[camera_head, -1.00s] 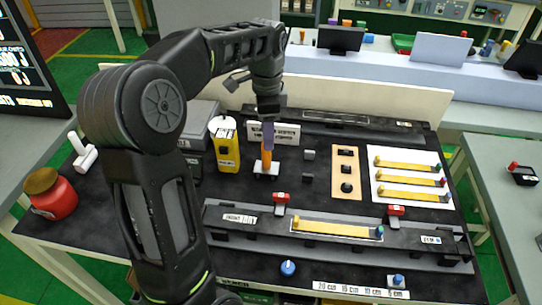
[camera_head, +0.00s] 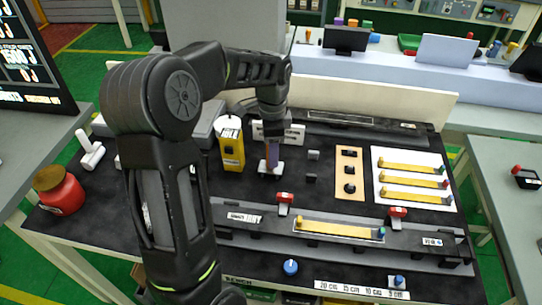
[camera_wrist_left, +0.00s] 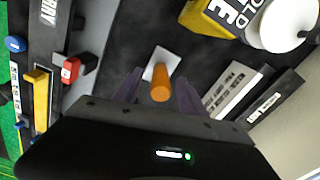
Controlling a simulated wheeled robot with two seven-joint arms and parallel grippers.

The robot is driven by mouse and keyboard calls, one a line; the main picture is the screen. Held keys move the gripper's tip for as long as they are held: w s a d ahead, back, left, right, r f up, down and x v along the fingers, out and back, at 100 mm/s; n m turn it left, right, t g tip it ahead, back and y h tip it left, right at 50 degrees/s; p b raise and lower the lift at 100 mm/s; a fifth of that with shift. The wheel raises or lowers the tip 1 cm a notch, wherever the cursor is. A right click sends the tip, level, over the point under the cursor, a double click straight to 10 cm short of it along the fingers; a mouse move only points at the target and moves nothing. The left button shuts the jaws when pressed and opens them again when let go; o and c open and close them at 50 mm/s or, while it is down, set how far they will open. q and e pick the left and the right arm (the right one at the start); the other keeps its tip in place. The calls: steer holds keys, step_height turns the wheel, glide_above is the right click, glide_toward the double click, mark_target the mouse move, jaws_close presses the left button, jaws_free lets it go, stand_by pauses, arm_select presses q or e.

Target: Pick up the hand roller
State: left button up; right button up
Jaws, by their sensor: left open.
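An orange upright handle, apparently the hand roller (camera_wrist_left: 161,89), stands on a small white base (camera_wrist_left: 159,62) on the black bench top. In the wrist view my left gripper (camera_wrist_left: 157,80) is open, with one purple finger on each side of the handle. The fingers look apart from it. In the head view the left gripper (camera_head: 272,157) is low over the white base (camera_head: 264,169) and hides most of the handle. My right gripper is not in view.
A yellow container (camera_head: 231,152) with a white top stands close left of the gripper. A sign (camera_head: 279,132) stands behind it. A rail (camera_head: 330,235) with red clamps (camera_head: 284,198) lies in front. A tan panel (camera_head: 349,172) with black knobs is to the right.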

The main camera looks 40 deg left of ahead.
arm_select(q)
steer(key=shift+f, duration=0.8)
jaws_close()
stand_by(0.6)
